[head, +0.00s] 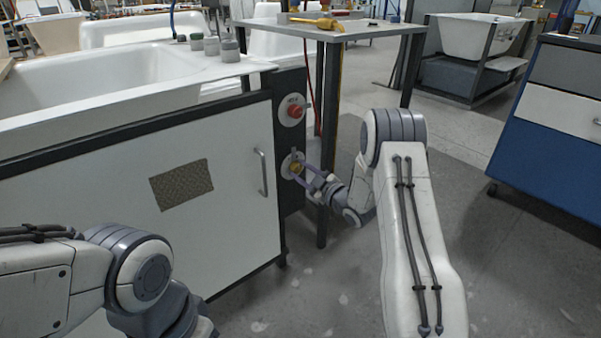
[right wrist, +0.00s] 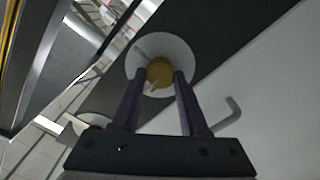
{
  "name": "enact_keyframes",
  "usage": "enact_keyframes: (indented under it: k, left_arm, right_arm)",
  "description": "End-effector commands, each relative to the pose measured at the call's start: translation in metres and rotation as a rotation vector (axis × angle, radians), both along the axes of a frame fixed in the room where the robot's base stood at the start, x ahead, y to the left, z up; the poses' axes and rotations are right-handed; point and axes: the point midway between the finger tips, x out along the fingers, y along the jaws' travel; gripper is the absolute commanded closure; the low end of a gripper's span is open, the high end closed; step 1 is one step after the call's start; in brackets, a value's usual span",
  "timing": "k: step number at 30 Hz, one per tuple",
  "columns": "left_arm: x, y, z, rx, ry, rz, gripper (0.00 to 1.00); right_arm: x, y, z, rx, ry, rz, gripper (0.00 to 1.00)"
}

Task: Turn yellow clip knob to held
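The yellow clip knob (head: 296,168) sits on a round pale plate on the dark post at the right end of the white tub cabinet. In the right wrist view the knob (right wrist: 159,72) is in front of its pale disc (right wrist: 180,52), which carries small marks too blurred to read. My right gripper (head: 308,176) reaches the knob from the right. Its two purple fingers (right wrist: 159,78) flank the knob closely, one on each side, and appear shut on it. My left arm (head: 140,275) is at the lower left; its gripper is out of view.
A red button (head: 295,111) on a round plate is above the knob. The cabinet door has a handle (head: 262,172) left of the post. A grey table (head: 330,30) with tools stands behind, its leg near my right wrist. A blue cabinet (head: 550,125) is at right.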

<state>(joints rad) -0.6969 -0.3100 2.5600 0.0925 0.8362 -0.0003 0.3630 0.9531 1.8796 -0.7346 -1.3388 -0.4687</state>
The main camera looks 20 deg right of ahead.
Motion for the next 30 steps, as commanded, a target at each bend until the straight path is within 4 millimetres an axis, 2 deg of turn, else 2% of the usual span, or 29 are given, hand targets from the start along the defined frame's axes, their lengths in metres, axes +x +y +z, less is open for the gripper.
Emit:
enact_keyframes:
  k: [1, 2, 4, 14, 30]
  left_arm:
    - [0.0, 0.0, 0.0, 0.0, 0.0, 0.0, 1.0]
    - [0.0, 0.0, 0.0, 0.0, 0.0, 0.0, 1.0]
    - [0.0, 0.0, 0.0, 0.0, 0.0, 0.0, 1.0]
    - [0.0, 0.0, 0.008, 0.0, 0.0, 0.0, 1.0]
    - [0.0, 0.0, 0.049, 0.0, 0.0, 0.0, 1.0]
  right_arm:
    - [0.0, 0.0, 0.0, 0.0, 0.001, 0.001, 0.91]
    - [0.0, 0.0, 0.0, 0.0, 0.001, 0.001, 1.0]
    - [-0.001, 0.004, 0.0, 0.0, 0.001, 0.003, 1.0]
    - [-0.001, 0.001, 0.001, 0.059, 0.024, 0.003, 1.0]
    - [-0.001, 0.0, 0.002, 0.479, 0.179, 0.002, 1.0]
